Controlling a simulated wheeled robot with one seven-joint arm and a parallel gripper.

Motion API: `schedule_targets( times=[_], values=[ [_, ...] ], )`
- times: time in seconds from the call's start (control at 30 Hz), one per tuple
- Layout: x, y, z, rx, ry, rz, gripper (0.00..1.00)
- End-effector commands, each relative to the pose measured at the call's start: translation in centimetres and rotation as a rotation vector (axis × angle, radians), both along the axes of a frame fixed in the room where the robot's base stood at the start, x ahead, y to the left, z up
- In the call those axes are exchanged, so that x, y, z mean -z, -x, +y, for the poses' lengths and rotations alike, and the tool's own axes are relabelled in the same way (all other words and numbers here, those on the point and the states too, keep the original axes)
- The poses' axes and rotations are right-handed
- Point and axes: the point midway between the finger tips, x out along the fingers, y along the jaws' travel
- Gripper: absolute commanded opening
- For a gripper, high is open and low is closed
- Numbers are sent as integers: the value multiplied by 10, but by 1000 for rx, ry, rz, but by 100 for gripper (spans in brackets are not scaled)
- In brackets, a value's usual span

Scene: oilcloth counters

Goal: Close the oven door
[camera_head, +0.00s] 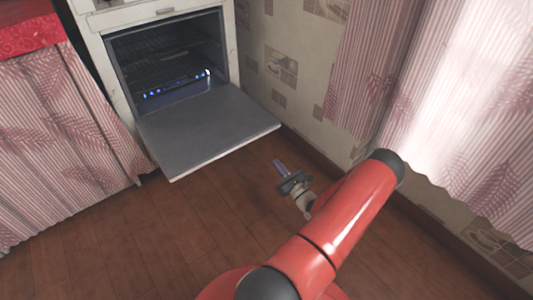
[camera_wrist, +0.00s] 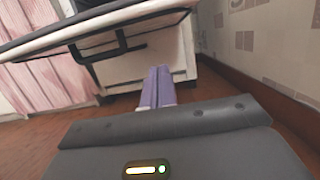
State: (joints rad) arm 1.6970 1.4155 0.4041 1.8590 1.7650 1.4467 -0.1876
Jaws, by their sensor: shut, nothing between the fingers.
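The oven (camera_head: 165,50) is a white cabinet with a dark cavity, racks and small blue lights inside. Its door (camera_head: 205,127) is folded down, open and roughly level, with the grey inner face up. My gripper (camera_head: 279,166) is shut and empty, to the right of and in front of the door's near right corner. In the wrist view my gripper's purple fingers (camera_wrist: 158,86) are together. There the underside and edge of the door (camera_wrist: 95,30) cross the upper left, above the fingers, with a dark handle (camera_wrist: 110,48) beneath. The oven's white lower front (camera_wrist: 150,65) shows behind.
A counter with a red cloth top (camera_head: 28,35) and striped curtain (camera_head: 60,150) stands left of the oven. A papered wall (camera_head: 285,70) and a pink striped window curtain (camera_head: 460,90) are on the right. The wooden floor (camera_head: 150,240) in front is clear.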

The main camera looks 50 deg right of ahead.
Motion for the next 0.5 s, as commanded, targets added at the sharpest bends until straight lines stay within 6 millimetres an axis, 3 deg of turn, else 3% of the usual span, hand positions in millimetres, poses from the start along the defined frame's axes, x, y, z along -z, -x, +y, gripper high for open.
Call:
schedule_targets(
  times=[0.4, 0.5],
  values=[
    [-20, -81, -17, -7, 4, 0, 0],
    [-35, -86, -20, -4, 3, 1, 0]
  ],
)
